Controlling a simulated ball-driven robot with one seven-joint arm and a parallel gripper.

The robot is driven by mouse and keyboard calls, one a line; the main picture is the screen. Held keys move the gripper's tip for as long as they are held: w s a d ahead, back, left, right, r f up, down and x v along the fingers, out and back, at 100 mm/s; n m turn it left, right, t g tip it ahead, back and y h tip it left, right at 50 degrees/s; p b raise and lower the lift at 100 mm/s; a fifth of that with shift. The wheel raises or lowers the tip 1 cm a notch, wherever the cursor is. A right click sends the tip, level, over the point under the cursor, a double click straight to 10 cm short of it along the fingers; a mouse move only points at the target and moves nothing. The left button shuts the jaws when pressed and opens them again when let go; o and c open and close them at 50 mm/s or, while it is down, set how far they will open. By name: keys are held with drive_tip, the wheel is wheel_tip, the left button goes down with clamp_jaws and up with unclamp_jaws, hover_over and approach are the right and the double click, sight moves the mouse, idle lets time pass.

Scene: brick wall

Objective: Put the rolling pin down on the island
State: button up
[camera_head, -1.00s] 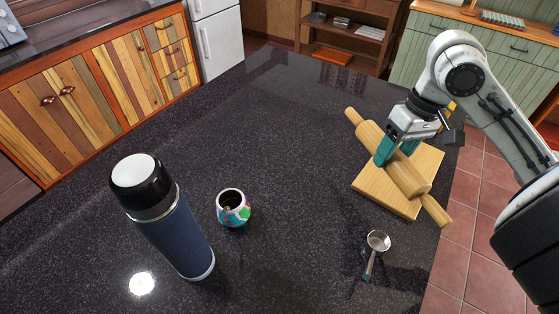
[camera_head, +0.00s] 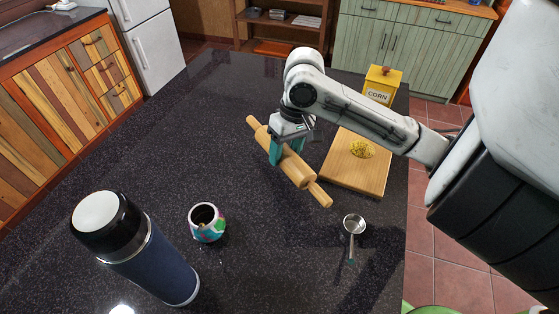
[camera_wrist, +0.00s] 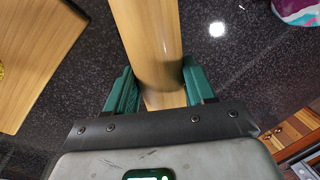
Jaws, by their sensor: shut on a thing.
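The wooden rolling pin (camera_head: 296,170) is held by my gripper (camera_head: 284,152) around its thick middle, left of the cutting board. In the wrist view the rolling pin (camera_wrist: 150,40) lies between the two teal fingers of my gripper (camera_wrist: 158,90), which are shut on it. The island (camera_head: 170,150) is a dark speckled stone top under the pin. I cannot tell for sure whether the pin touches the island or hangs a little above it. One stretch of the pin is hidden by the gripper in the head view.
A cutting board (camera_head: 345,172) with yellow corn (camera_head: 362,150) lies to the right. A metal scoop (camera_head: 354,228), a colourful pot (camera_head: 207,223) and a blue flask (camera_head: 150,260) stand nearer. The island's left and far parts are clear.

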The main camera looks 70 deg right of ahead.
sight(280, 164)
drive_tip(key=shift+w+f, duration=0.4)
drive_tip(key=shift+f, duration=0.05)
drive_tip(key=shift+w+f, duration=0.15)
drive_tip(key=shift+f, duration=0.8)
drive_tip(key=shift+w+f, duration=0.15)
drive_tip(key=shift+f, duration=0.9)
drive_tip(key=shift+f, duration=0.1)
drive_tip(key=o, duration=1)
drive_tip(key=shift+o, duration=0.2)
drive_tip(key=r, duration=0.4)
drive_tip(key=s+d+r, duration=0.1)
drive_tip(key=r, duration=0.7)
drive_tip(key=shift+s+d+r, duration=0.1)
drive_tip(key=shift+s+d, duration=0.15)
drive_tip(key=shift+d, duration=0.15)
